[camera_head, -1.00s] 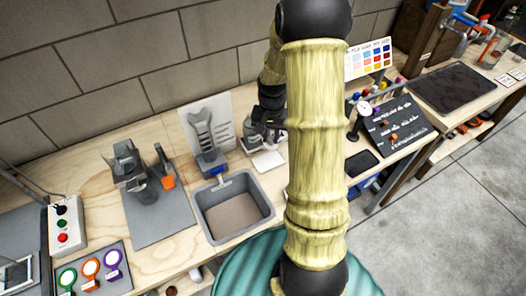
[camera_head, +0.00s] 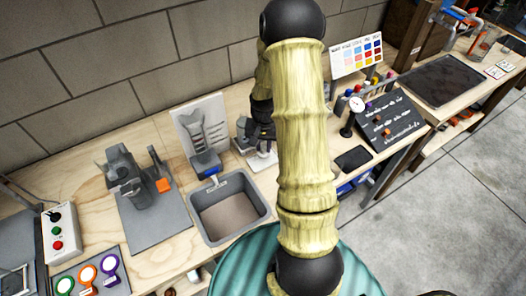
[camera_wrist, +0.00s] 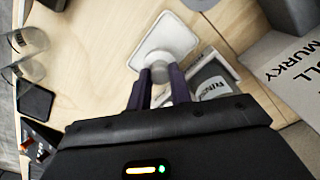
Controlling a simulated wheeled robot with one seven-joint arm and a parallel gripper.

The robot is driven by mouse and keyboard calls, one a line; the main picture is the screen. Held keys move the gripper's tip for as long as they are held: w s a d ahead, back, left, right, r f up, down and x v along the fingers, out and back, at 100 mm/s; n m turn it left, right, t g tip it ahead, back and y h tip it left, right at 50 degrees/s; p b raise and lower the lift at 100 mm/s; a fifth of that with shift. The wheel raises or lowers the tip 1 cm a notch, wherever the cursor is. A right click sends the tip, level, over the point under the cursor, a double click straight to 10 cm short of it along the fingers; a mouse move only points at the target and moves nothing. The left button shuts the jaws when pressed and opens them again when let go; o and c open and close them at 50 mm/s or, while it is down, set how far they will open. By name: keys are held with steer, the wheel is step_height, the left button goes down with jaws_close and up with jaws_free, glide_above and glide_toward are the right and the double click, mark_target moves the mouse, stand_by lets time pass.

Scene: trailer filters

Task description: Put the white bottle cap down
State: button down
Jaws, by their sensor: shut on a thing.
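My gripper (camera_wrist: 161,80) is shut on the white bottle cap (camera_wrist: 160,73), which looks pale grey between the dark fingertips in the wrist view. The cap is over the near edge of a small white square tray (camera_wrist: 178,32). I cannot tell whether the cap touches the tray. In the head view my gripper (camera_head: 262,147) is low over the white tray (camera_head: 263,162), partly behind my arm, and the cap cannot be made out.
A grey sink-like basin (camera_head: 252,222) is left of my arm. A sign board (camera_head: 188,116) stands behind it. A dark pad (camera_head: 353,159) and a sloped black board (camera_head: 388,121) are to the right. In the wrist view, clear glasses (camera_wrist: 25,42) stand at the left. Bare wood lies left of the tray.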

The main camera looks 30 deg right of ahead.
mark_target(263, 148)
steer(key=shift+s+r, duration=0.1)
steer(key=shift+a+f, duration=0.15)
steer(key=shift+f, duration=1.8)
steer(key=shift+f, duration=0.1)
steer(key=c, duration=1.3)
jaws_free()
